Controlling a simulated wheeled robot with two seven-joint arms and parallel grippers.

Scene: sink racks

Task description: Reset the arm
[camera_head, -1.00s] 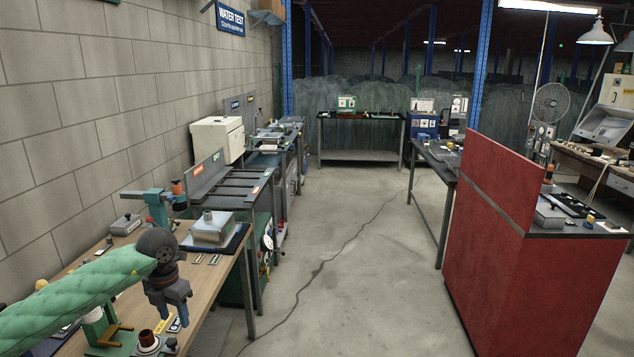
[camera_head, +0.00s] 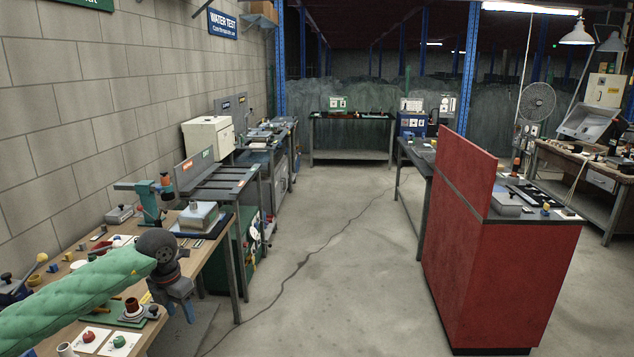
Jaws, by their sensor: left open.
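My left arm, in a green padded sleeve, comes in from the lower left in the head view. My left gripper (camera_head: 180,306) hangs down at the end of it, by the right edge of the wooden workbench (camera_head: 208,256). Its fingers are small and partly dark in the picture. They are open, and nothing shows between them. My right gripper is not in the view.
The bench holds a teal clamp stand (camera_head: 148,200), a grey metal box (camera_head: 198,215) and several small parts. A red cabinet (camera_head: 505,285) stands on the right. The concrete floor (camera_head: 330,260) between them is open, with a cable across it. A dark table (camera_head: 350,155) stands at the back.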

